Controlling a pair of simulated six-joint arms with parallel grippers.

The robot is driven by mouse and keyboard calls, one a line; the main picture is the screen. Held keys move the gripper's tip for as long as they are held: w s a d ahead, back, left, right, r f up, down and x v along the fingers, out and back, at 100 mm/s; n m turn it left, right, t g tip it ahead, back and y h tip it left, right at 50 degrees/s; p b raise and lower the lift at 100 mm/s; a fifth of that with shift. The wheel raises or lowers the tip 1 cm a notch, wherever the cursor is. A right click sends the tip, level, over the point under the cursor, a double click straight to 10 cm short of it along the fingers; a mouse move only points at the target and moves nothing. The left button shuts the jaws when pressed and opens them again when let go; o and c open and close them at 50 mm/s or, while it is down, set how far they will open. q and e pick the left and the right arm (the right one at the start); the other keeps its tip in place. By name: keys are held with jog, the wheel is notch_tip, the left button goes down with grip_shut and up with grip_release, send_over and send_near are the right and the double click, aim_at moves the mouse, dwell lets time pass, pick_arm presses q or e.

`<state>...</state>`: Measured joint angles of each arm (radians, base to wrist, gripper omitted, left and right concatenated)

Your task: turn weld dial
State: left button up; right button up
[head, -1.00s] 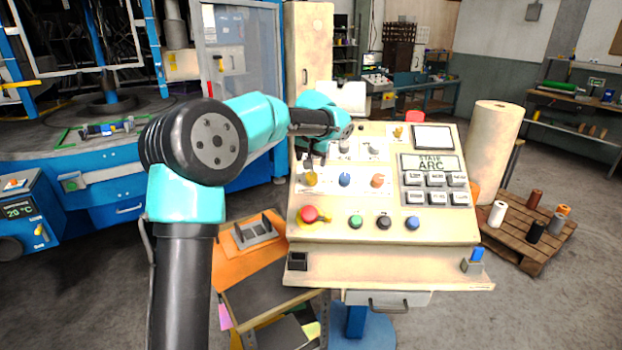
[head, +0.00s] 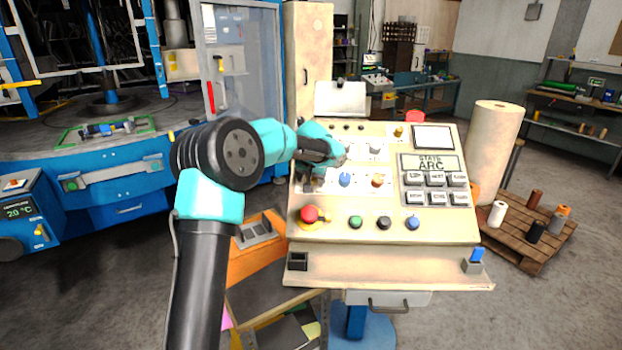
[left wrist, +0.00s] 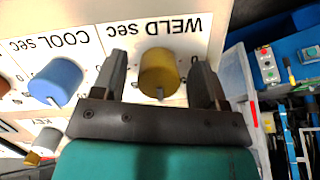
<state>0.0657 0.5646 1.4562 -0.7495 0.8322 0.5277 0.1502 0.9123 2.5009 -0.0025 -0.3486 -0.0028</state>
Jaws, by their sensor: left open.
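The weld dial (left wrist: 158,72) is a yellow knob under the "WELD sec" label, which appears upside down in the left wrist view. A grey pointer on its face points toward my wrist. My left gripper (left wrist: 157,64) is open, with one finger on each side of the dial; I cannot tell whether either finger touches it. In the head view my left gripper (head: 311,180) is at the left of the control panel (head: 450,225) and hides the weld dial.
The blue cool dial (left wrist: 56,82) sits close beside one finger; it also shows in the head view (head: 345,180). An orange dial (head: 377,181) is farther right. Below is a red mushroom button (head: 309,215) and a row of small buttons.

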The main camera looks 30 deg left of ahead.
pick_arm(q)
jog(key=c, duration=0.9)
jog(key=shift+c, duration=0.2)
jog(key=n, duration=0.4)
jog(key=shift+h, duration=0.4)
jog(key=n, duration=0.4)
jog(key=shift+w+d+t+h, duration=0.1)
jog(key=shift+d+t+h, duration=0.05)
jog(key=shift+t+h, duration=0.2)
jog(key=o, duration=0.9)
jog(key=shift+o, duration=0.2)
jog(key=shift+r, duration=0.15)
